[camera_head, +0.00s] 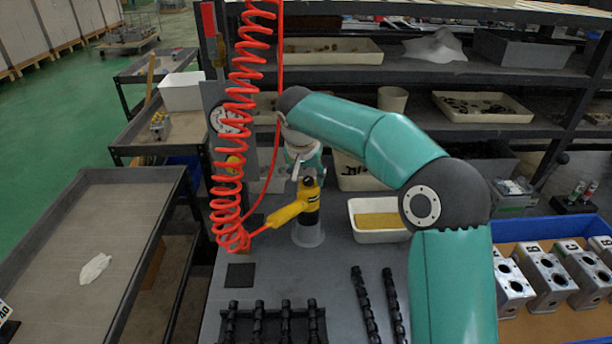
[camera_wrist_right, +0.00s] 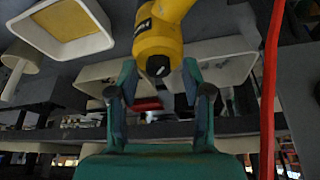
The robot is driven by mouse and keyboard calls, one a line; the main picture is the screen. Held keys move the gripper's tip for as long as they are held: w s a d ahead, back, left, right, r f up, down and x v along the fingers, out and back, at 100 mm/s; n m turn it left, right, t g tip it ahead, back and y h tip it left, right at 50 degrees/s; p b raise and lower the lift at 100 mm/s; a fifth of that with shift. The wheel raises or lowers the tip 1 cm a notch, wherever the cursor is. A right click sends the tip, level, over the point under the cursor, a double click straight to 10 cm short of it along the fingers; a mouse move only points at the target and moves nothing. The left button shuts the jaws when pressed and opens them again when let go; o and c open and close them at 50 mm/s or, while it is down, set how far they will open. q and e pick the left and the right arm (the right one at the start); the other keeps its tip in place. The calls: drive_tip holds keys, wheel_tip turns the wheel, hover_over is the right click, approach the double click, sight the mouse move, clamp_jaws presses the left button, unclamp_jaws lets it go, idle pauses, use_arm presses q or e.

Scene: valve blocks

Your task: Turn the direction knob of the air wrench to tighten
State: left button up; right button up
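The air wrench (camera_head: 292,212) is yellow and black. In the head view it stands upright on a pale round stand (camera_head: 308,235), with its yellow handle slanting down left to a red coiled hose (camera_head: 230,130). My right gripper (camera_head: 306,172) is at the wrench's upper end. In the right wrist view the wrench's yellow body (camera_wrist_right: 160,28) comes in from above, and its dark end (camera_wrist_right: 158,66), with a small white mark, lies between the fingertips of my right gripper (camera_wrist_right: 159,78). The fingers stand apart, with visible gaps beside the dark end. The direction knob's setting is too small to read. My left gripper is not in view.
A white tray with a yellow pad (camera_head: 378,221) sits right of the wrench. Black camshaft-like parts (camera_head: 270,322) lie at the front of the table. A blue crate of metal valve blocks (camera_head: 548,282) stands at right. Loaded shelves (camera_head: 440,75) stand behind. The hose hangs left of the wrench.

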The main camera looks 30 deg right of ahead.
drive_tip(key=v, duration=1.2)
drive_tip(key=shift+f, duration=0.1)
idle(0.4)
